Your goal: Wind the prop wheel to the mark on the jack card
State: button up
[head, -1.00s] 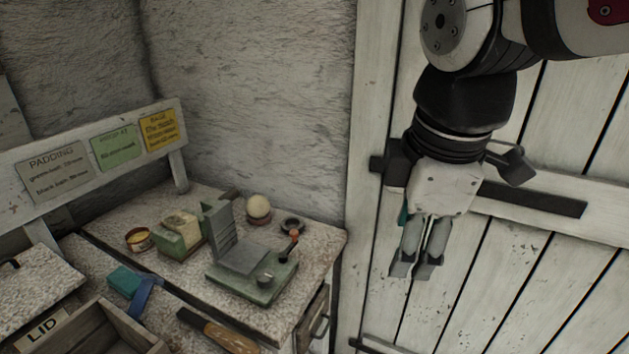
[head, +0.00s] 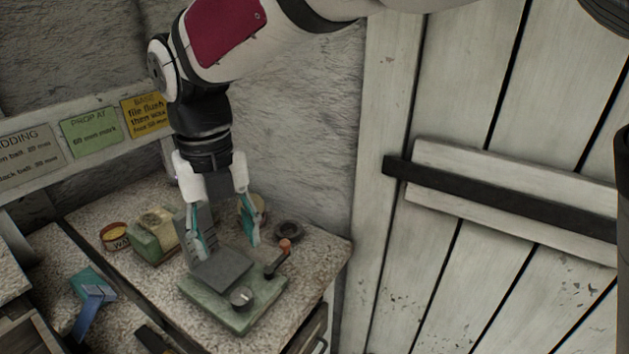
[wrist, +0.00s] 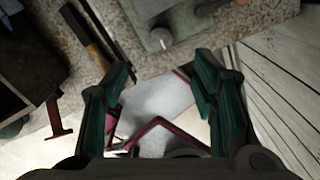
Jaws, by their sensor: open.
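A green jack base (head: 228,312) stands on the speckled bench, with a grey plate, a round metal knob (head: 241,297) and a crank with an orange ball (head: 285,246). I cannot tell which of these is the prop wheel. The knob also shows at the top of the wrist view (wrist: 158,40). My gripper (head: 228,246) is open and empty, pointing down in front of the jack's upright in the picture, with its fingers apart. The green card (head: 90,131) on the board reads "PROP AT" and seemingly 60 mm mark. Any scale on the jack is unreadable.
A green block (head: 154,239) and a round tin (head: 115,236) stand left of the jack. A pale ball is partly hidden behind my gripper. A blue tool (head: 94,303) lies front left. A white plank door (head: 480,250) is at the right.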

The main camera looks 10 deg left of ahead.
aim_at(240, 294)
notch_tip(240, 294, down, 13)
jog(key=shift+d+f+b, duration=0.1)
jog(key=shift+f+b, duration=0.05)
jog(key=shift+b, duration=0.4)
jog(key=c, duration=1.2)
